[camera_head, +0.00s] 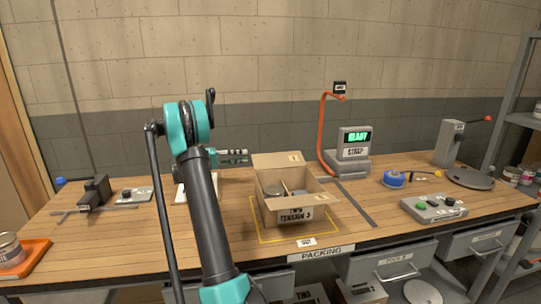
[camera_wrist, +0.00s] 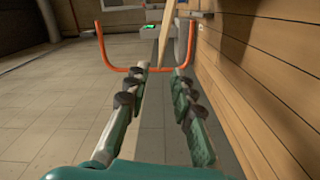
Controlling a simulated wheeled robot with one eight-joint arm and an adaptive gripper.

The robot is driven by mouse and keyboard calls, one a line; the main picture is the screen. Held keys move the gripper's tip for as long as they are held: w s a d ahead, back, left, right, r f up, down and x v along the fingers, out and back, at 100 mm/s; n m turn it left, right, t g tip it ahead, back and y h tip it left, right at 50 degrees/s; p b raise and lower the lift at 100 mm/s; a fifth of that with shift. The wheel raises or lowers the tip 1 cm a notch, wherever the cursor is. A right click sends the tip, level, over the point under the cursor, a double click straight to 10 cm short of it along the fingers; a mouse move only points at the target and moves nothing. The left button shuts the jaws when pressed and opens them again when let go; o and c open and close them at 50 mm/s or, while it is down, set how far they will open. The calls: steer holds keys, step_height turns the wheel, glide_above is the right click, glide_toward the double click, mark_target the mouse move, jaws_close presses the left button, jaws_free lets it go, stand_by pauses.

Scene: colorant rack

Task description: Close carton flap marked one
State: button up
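The open cardboard carton (camera_head: 268,211) stands on the wooden bench inside a yellow outline. Its back flap (camera_head: 270,162) stands up and has a small mark near its right end, too small to read surely. Its right flap (camera_head: 318,184) sticks outward. The front carries the text "TWO TENSION 2". My gripper (camera_head: 246,156) is just left of the back flap, at about its height, pointing right. In the wrist view my gripper (camera_wrist: 162,70) has its fingers apart with nothing between them. A tan strip (camera_wrist: 168,38), apparently a flap seen edge-on, shows beyond the fingertips.
An orange bent tube (camera_head: 323,135) rises behind the carton, beside the strap machine (camera_head: 354,150) with a green display. A blue tape roll (camera_head: 393,180) and a grey control box (camera_head: 433,208) lie to the right. A white object (camera_head: 183,190) stands left of the carton, partly behind my arm.

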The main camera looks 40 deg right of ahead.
mark_target(271, 154)
steer(key=x, duration=1.3)
steer(key=shift+s, duration=0.1)
steer(key=shift+c, duration=0.6)
jaws_close()
